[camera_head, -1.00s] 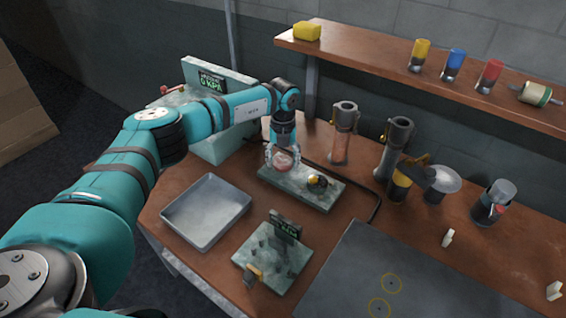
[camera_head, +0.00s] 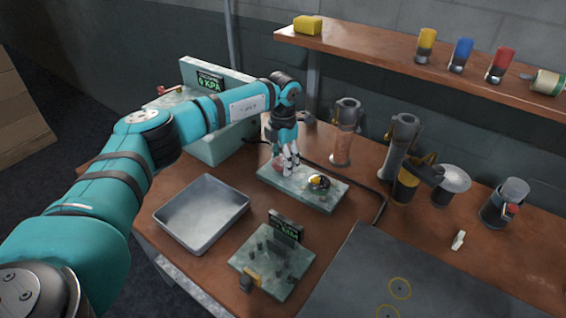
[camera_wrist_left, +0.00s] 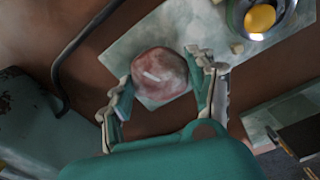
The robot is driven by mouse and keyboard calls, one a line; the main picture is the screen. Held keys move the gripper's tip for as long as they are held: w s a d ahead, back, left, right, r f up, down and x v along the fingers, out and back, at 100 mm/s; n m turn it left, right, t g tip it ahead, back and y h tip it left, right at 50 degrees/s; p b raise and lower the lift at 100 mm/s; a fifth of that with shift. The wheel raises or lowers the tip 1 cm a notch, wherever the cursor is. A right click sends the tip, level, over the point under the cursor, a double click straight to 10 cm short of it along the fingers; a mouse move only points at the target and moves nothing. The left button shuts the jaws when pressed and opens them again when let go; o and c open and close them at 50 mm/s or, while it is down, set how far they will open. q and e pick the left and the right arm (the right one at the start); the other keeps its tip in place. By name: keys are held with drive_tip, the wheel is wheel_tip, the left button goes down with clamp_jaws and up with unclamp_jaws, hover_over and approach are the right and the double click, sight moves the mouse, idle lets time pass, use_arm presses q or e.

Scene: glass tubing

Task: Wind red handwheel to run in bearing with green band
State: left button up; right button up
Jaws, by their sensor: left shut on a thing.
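The red handwheel (camera_wrist_left: 160,76) is a dull reddish disc with a pale bar mark, at the end of a grey-green plate in the left wrist view. In the head view, the left gripper (camera_head: 287,168) points down over the left end of that plate (camera_head: 300,194). Its fingers lie on either side of the wheel and are shut on it; they hide most of the wheel there. A round metal cup with a yellow piece (camera_head: 319,181) sits on the same plate, right of the wheel. I cannot make out a green band on the plate. My right gripper is out of view.
An empty grey tray (camera_head: 203,236) and a small pegged fixture (camera_head: 262,276) stand in front. Upright cylinders (camera_head: 346,130) stand behind and right of the plate. The shelf (camera_head: 400,62) holds a yellow block, coloured-top jars and a pale cylinder (camera_head: 548,82) with a dark greenish end.

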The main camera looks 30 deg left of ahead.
use_arm(q)
drive_tip(key=m+b, duration=0.1)
drive_tip(key=m, duration=0.2)
drive_tip(key=shift+w+m, duration=0.1)
drive_tip(key=shift+m, duration=0.3)
drive_tip(key=m+b, duration=0.1)
drive_tip(key=m, duration=0.2)
drive_tip(key=shift+m, duration=0.3)
drive_tip(key=m+b, duration=0.1)
drive_tip(key=m, duration=0.2)
drive_tip(key=shift+r+m, duration=0.1)
drive_tip(key=shift+m, duration=0.3)
drive_tip(key=m+b, duration=0.1)
drive_tip(key=m, duration=0.8)
drive_tip(key=shift+b, duration=0.35)
drive_tip(key=m, duration=0.4)
drive_tip(key=shift+m, duration=0.3)
drive_tip(key=o, duration=1.1)
